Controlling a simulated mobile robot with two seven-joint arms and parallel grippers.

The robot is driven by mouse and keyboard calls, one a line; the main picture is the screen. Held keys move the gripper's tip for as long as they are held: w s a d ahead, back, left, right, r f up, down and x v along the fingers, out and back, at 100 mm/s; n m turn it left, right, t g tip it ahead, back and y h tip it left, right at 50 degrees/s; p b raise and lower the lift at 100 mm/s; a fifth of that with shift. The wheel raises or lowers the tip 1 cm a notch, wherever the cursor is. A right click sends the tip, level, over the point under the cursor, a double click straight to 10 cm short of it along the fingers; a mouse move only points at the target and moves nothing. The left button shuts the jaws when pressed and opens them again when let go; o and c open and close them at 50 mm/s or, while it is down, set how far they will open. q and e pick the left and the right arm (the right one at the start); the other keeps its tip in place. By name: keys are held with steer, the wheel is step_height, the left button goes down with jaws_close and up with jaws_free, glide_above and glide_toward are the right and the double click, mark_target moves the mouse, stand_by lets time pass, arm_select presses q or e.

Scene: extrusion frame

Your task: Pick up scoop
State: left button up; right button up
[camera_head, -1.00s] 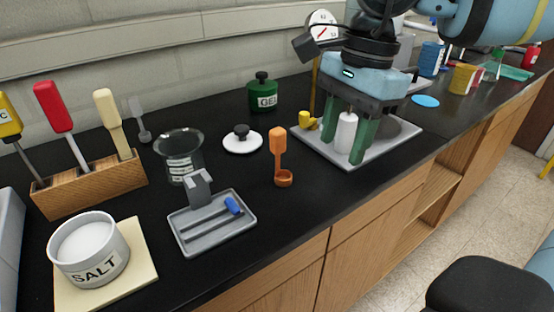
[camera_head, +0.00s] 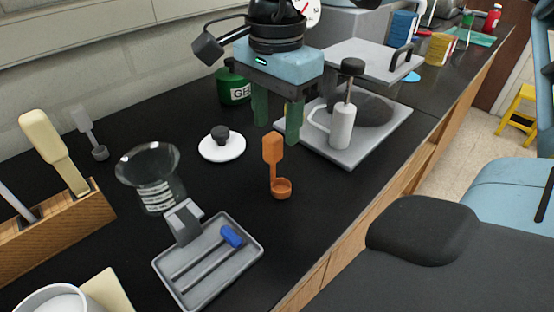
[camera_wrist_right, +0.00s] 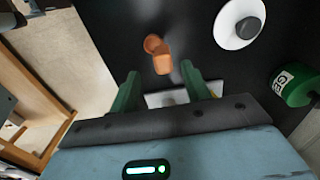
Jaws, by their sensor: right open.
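An orange scoop (camera_head: 274,160) stands out on the black counter, its round cup (camera_head: 281,188) toward the front edge and its flat handle pointing up and back in the head view. It also shows in the right wrist view (camera_wrist_right: 161,57), just beyond the fingertips. My right gripper (camera_head: 277,130) has green fingers spread apart and empty. It hangs above and slightly behind the scoop's handle, apart from it. In the right wrist view the gripper (camera_wrist_right: 160,84) is open with the scoop roughly between its finger lines. A grey scoop (camera_head: 90,134) lies far left. My left gripper is not seen.
A white lid with a black knob (camera_head: 221,146) and a green jar (camera_head: 234,87) are behind left. A grey plate with a white bottle (camera_head: 342,126) is at right. A beaker (camera_head: 153,178) and a grey tray (camera_head: 208,268) are at left front.

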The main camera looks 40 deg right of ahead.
mark_target(273, 136)
steer(key=shift+w+f, duration=0.2)
steer(key=shift+f, duration=0.2)
steer(key=shift+a+f+p, duration=0.15)
steer(key=shift+f+p, duration=0.15)
steer(key=shift+f, duration=2.25)
jaws_close()
